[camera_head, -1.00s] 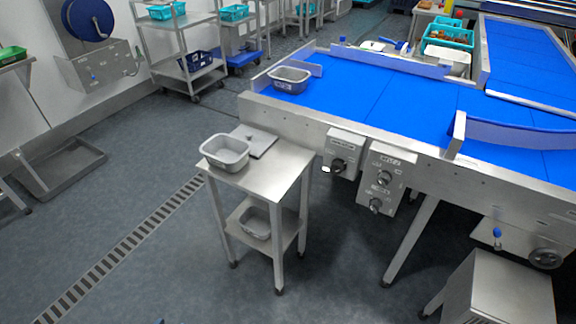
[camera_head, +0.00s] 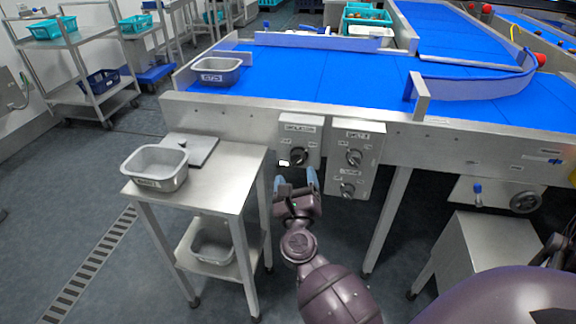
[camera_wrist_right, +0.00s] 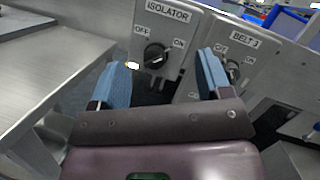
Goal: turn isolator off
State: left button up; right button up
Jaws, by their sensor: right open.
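The isolator box (camera_head: 301,136) is a grey box under the front edge of the conveyor, with a dark rotary knob (camera_head: 298,156). In the right wrist view the isolator knob (camera_wrist_right: 155,56) sits below the ISOLATOR label, with OFF at its upper left and ON at its right. Its exact pointer direction is hard to tell. My right gripper (camera_head: 296,180) is open and empty, just below and in front of the box. In the wrist view its blue fingertips (camera_wrist_right: 162,66) stand either side of the knob, apart from it. My left gripper is not in view.
The belt control box (camera_head: 354,160) with two knobs hangs close to the right of the isolator. A steel side table (camera_head: 222,180) with a grey tub (camera_head: 156,168) stands at the left. The conveyor edge (camera_head: 240,117) runs above. Floor left of the table is clear.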

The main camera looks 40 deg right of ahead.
aim_at(297, 162)
jog(key=w+d+f+m+g+h+b, duration=0.15)
jog(key=w+f+m+g, duration=0.3)
jog(key=m, duration=0.55)
jog(key=x, duration=0.3)
jog(key=b+x, duration=0.1)
jog(key=x, duration=0.2)
jog(key=f+x, duration=0.1)
jog(key=x, duration=0.3)
jog(key=shift+s+d+b, duration=0.2)
jog(key=shift+b, duration=0.15)
jog(key=c, duration=0.9)
